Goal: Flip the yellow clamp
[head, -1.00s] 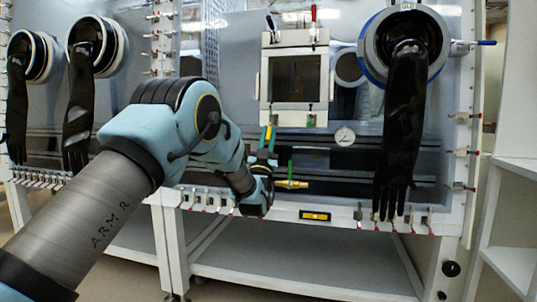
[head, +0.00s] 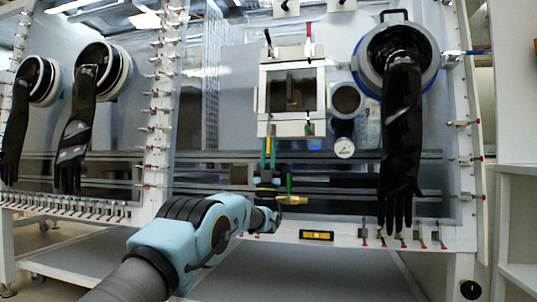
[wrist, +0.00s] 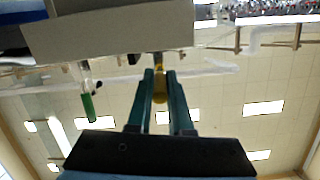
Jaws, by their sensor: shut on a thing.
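The yellow clamp (wrist: 160,91) is on the lower edge of the white hatch box, seen end-on in the wrist view. Its yellow handle is between the two teal fingers of my gripper (wrist: 160,80). My gripper (head: 268,145) is shut on it, reaching up from below at the box's lower left corner. In the head view, the fingers mostly hide the clamp. The clamp's base is partly hidden by the box edge in the wrist view.
The white hatch box (head: 291,66) stands out from the glovebox front. A green-handled clamp (wrist: 88,106) is beside the yellow one. A yellow valve with a green lever (head: 292,199) is close to my wrist. A black glove (head: 402,130) hangs to the right.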

